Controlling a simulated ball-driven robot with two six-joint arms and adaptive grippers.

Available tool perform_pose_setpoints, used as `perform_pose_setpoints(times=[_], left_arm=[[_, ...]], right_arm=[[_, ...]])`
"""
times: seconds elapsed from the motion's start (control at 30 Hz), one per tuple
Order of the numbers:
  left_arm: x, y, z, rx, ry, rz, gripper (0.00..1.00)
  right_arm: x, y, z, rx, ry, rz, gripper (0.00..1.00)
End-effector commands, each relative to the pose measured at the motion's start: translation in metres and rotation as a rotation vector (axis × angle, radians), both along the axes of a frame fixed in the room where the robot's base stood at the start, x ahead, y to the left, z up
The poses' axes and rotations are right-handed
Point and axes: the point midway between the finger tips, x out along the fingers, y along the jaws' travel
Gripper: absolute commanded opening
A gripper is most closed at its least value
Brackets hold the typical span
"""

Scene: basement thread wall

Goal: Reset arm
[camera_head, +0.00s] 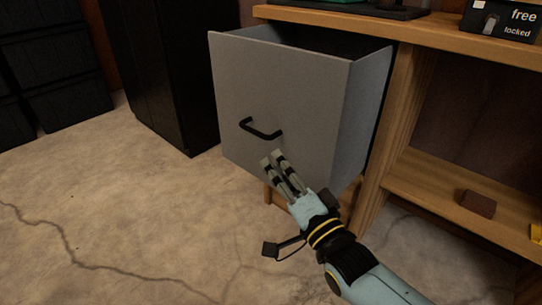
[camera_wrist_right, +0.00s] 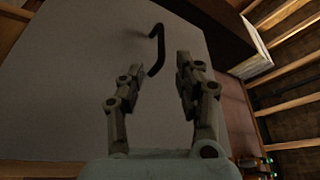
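My right gripper (camera_head: 274,160) reaches in from the lower right and is in front of the grey drawer (camera_head: 285,95), just below its black handle (camera_head: 261,129). In the right wrist view its two fingers (camera_wrist_right: 158,85) stand apart with nothing between them, and the handle (camera_wrist_right: 157,50) lies beyond the fingertips. The gripper is not around the handle; whether a finger touches the drawer front I cannot tell. The drawer is pulled out of the wooden bench, its top open and its inside dark. My left gripper is not in view.
The wooden bench (camera_head: 400,30) has a lower shelf (camera_head: 430,190) with a brown block (camera_head: 478,203) on it. A black sign (camera_head: 503,18) reading "free" and "locked" stands on top. A black cabinet (camera_head: 165,70) stands at the left. The cracked floor (camera_head: 120,215) is clear at the lower left.

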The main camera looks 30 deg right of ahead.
Motion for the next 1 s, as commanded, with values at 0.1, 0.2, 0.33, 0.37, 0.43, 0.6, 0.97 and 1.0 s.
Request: perform_pose_setpoints(times=[0.1,0.2,0.33,0.37,0.43,0.6,0.97,1.0], left_arm=[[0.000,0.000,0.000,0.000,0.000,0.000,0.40],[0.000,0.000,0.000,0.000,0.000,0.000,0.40],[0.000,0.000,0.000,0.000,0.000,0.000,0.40],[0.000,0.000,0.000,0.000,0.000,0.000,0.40],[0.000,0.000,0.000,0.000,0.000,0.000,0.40],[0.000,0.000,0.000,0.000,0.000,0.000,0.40],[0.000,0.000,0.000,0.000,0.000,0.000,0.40],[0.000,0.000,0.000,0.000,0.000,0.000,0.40]], right_arm=[[-0.002,0.000,0.000,0.000,-0.001,0.001,0.34],[-0.002,0.000,0.000,0.000,0.000,0.000,0.34],[-0.002,0.000,0.000,0.000,0.000,0.000,0.34],[-0.002,0.000,0.000,0.000,0.000,0.000,0.34],[-0.002,0.000,0.000,0.000,0.000,0.000,0.34],[-0.012,-0.001,-0.010,-0.002,0.024,0.001,0.34],[-0.116,-0.039,-0.081,-0.333,0.570,-0.029,0.34],[-0.129,-0.043,-0.089,-0.401,0.659,-0.014,0.34]])
